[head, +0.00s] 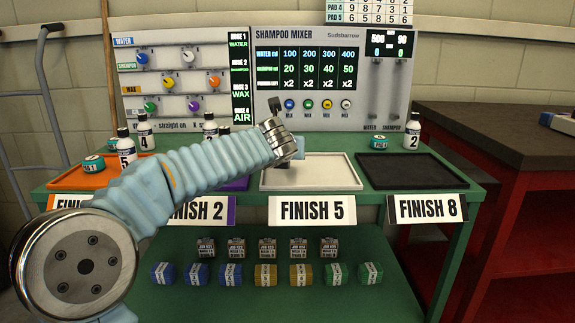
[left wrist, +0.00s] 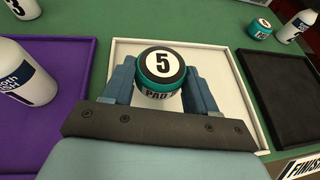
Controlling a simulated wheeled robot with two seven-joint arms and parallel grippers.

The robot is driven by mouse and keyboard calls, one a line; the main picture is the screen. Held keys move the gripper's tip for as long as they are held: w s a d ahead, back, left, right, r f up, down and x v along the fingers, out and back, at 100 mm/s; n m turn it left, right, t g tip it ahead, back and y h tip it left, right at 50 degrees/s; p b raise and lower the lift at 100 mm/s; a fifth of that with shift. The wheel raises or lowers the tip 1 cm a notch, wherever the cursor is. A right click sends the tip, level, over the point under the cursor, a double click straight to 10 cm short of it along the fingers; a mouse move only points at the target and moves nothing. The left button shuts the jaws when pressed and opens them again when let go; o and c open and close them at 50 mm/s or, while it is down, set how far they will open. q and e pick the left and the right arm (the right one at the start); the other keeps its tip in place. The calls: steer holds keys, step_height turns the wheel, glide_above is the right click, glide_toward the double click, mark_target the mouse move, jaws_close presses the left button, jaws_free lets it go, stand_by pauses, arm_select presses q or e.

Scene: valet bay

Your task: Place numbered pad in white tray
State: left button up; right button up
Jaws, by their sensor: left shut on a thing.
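The pad marked 5 (left wrist: 160,66) is a teal round pad with a black-and-white top. My left gripper (left wrist: 160,80) is shut on it, one blue finger on each side. The pad is upright over the white tray (left wrist: 222,62), near its middle; I cannot tell whether it touches the tray floor. In the head view the white tray (head: 335,177) lies behind the FINISH 5 sign (head: 312,212). My left gripper (head: 287,160) is over its left half there, and the pad is mostly hidden. My right gripper is out of view.
A black tray (head: 412,172) is to the right, a purple tray (left wrist: 60,75) and an orange tray (head: 72,182) to the left. Another pad (head: 379,143) and bottle 2 (head: 412,135) stand behind. Bottle 5 (head: 126,150) is far left. The mixer panel (head: 330,75) rises behind.

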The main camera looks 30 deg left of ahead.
mark_target(288, 173)
arm_select(q)
steer(key=f, duration=0.1)
steer(key=f+b, duration=0.1)
steer(key=f, duration=0.1)
steer(key=shift+w+a+f, duration=0.2)
steer(key=shift+f, duration=0.1)
steer(key=shift+f+b, duration=0.1)
steer(key=shift+b, duration=0.2)
steer(key=o, duration=1)
steer(key=shift+r, duration=0.25)
steer(key=p+v, duration=0.1)
steer(key=v, duration=1.1)
